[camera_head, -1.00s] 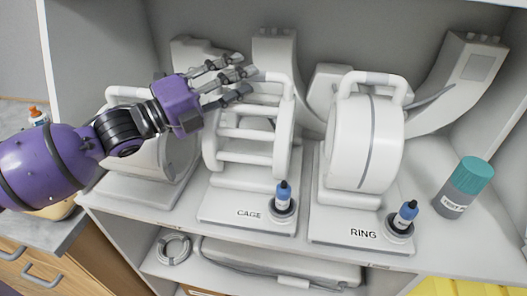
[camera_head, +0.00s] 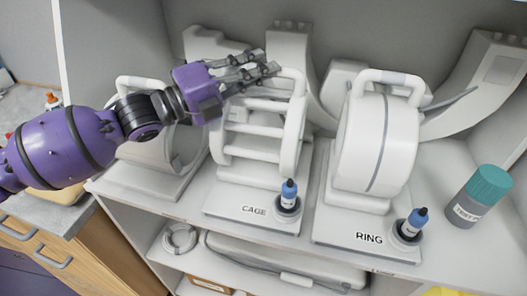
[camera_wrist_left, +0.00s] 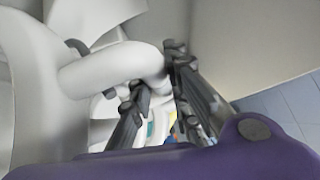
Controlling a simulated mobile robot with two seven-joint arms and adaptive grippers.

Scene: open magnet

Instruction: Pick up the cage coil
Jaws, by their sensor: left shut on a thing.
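The cage coil (camera_head: 262,132) is a white open frame with horizontal bars. It stands upright on a white base labelled CAGE on the shelf. My purple left gripper (camera_head: 266,72) is at the top of the coil, its dark fingers shut on the coil's top handle. In the left wrist view the fingers (camera_wrist_left: 160,90) lie on either side of the white handle tube (camera_wrist_left: 115,70). The fingers partly hide the handle in the head view. My right gripper is in neither view.
The ring coil (camera_head: 375,145) stands close on the right on its RING base. Another white coil (camera_head: 150,140) is close on the left. Blue-capped bottles (camera_head: 289,195) stand at the base fronts. A teal-lidded jar (camera_head: 480,195) is at far right. The cabinet wall is behind.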

